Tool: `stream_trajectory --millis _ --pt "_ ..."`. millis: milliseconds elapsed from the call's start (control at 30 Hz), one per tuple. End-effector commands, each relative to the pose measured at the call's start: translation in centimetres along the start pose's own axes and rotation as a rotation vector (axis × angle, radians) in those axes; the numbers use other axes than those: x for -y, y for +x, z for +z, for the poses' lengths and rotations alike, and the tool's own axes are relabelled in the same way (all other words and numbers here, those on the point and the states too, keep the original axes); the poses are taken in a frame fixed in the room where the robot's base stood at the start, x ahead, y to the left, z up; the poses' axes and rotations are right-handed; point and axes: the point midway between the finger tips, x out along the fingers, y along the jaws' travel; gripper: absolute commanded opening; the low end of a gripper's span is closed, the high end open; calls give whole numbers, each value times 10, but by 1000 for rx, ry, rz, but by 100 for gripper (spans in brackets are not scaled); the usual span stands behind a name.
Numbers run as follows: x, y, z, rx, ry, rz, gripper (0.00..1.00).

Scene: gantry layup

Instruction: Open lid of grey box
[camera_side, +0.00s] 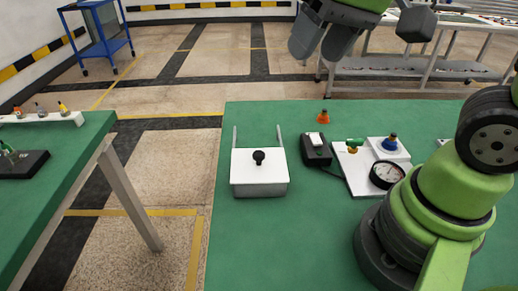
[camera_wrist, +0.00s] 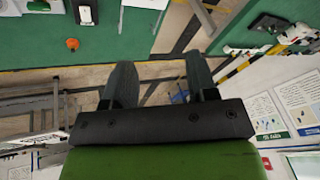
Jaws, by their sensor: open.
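The grey box (camera_side: 259,188) stands on the green table in the side view. Its white lid (camera_side: 259,165) lies flat on top and looks closed, with a black knob (camera_side: 259,157) in the middle. Two thin grey rails stick out behind the box. In the wrist view only a pale edge of the box (camera_wrist: 146,3) shows at the top, with the rails; the knob is out of sight. My gripper (camera_side: 320,48) is high above the table's back edge, behind and right of the box. Its fingers (camera_wrist: 158,62) are apart and empty in the wrist view.
Right of the box are a black switch box (camera_side: 316,150), an orange object (camera_side: 326,117), and a white panel (camera_side: 359,178) with a gauge (camera_side: 386,174) and a blue knob (camera_side: 390,143). The green tabletop (camera_side: 245,250) in front is clear. A second green table stands left across a gap.

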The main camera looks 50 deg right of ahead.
Motion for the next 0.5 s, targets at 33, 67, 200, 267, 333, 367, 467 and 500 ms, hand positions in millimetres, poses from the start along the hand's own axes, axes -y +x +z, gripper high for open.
stream_trajectory --millis 33,67,200,267,333,367,467,500 --pt "3 16 -10 50 -10 27 53" --pt "4 24 -15 73 -17 42 53" --pt "9 70 -33 179 -49 110 53" --pt "10 90 -37 219 -63 136 53" --pt "10 110 -40 260 -77 162 53" --pt "10 118 -40 274 -82 172 53" --pt "10 139 -41 311 -97 197 53" --pt "10 144 -41 321 -101 203 53"
